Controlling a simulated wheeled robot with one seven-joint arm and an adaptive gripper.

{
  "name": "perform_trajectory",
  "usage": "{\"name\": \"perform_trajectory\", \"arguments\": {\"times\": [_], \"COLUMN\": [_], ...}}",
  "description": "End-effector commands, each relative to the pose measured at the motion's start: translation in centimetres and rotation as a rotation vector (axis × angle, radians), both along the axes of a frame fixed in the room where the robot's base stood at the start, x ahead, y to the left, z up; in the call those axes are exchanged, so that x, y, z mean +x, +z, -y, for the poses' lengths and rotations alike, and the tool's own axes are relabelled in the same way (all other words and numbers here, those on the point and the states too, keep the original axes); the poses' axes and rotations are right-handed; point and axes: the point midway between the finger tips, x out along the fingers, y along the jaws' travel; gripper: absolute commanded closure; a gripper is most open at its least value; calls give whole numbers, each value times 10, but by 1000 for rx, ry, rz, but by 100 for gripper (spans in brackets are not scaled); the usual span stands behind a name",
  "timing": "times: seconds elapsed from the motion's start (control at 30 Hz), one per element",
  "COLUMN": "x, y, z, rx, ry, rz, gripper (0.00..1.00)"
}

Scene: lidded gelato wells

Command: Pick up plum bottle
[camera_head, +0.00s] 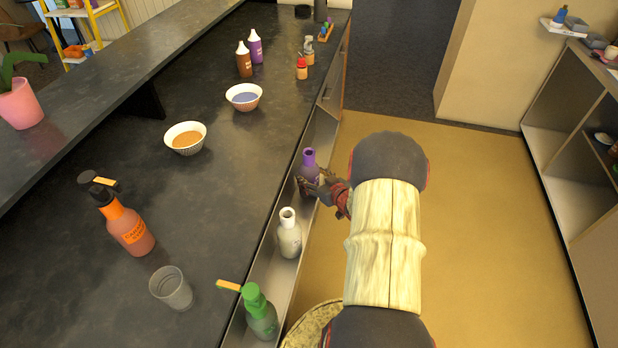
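The plum bottle (309,157) is purple with an open neck. It stands upright in the narrow metal rail along the counter's right edge. My gripper (314,187) reaches in from the right at the bottle's lower body. Its dark fingers overlap the bottle, one showing in front of it. I cannot tell whether they press on it or are only around it. The bottle's base is hidden by the fingers and the rail.
A white bottle (289,236) and a green-topped bottle (259,312) stand nearer in the same rail (270,266). An orange pump bottle (130,232), a clear cup (171,289) and two bowls (186,138) (243,97) sit on the dark counter. Open floor lies right.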

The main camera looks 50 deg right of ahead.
Motion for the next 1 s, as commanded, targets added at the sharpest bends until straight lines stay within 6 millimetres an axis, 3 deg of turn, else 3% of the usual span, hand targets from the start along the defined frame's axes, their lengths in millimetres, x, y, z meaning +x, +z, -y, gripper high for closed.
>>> {"name": "perform_trajectory", "arguments": {"times": [0.83, 1.0], "x": [0, 1], "y": [0, 2], "z": [0, 1], "rx": [0, -2], "ry": [0, -1], "rz": [0, 2], "gripper": [91, 92]}}
